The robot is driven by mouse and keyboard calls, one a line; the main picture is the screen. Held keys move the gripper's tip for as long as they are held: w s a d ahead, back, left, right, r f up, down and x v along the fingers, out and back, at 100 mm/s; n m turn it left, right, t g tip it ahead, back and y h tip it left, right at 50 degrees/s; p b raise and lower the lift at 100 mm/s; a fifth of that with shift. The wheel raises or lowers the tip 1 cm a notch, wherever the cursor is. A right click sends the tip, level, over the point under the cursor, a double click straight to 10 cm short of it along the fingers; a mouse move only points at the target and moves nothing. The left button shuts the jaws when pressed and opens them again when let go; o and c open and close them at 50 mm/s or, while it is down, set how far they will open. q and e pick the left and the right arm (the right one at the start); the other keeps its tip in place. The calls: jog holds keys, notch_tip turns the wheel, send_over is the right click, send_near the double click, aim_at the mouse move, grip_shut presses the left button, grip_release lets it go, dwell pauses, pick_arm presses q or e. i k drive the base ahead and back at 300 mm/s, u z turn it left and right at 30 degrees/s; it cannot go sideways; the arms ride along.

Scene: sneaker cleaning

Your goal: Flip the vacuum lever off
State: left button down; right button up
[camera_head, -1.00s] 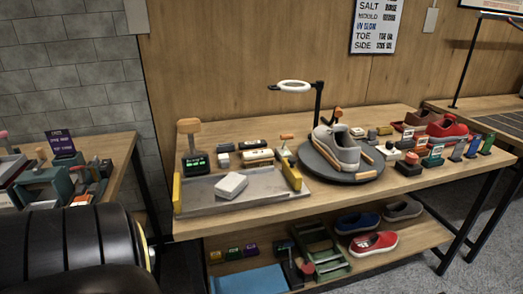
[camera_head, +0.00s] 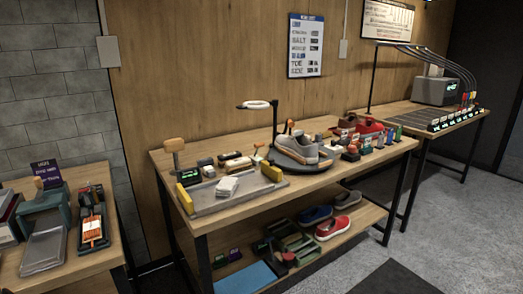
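No part is clearly marked as the vacuum lever, and I cannot tell which one it is. An upright post with a wooden knob (camera_head: 174,146) stands at the left back of the middle bench, behind a small box with a green display (camera_head: 192,175). A grey tray (camera_head: 215,205) with yellow end blocks lies in front, with a white block (camera_head: 228,186) on it. A grey sneaker (camera_head: 297,150) sits on a dark round turntable (camera_head: 288,161), with small orange-topped parts (camera_head: 290,125) behind it. Neither of my grippers is in view.
A left bench holds a green-grey device (camera_head: 45,225) and an orange-topped device (camera_head: 94,230). The lower shelf holds a blue mat (camera_head: 246,277) and several shoes. A right bench carries a grey box (camera_head: 436,91) with cables. The floor at front right is clear, with a dark mat (camera_head: 390,278).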

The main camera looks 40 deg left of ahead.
aim_at(256, 145)
jog(key=u, duration=0.65)
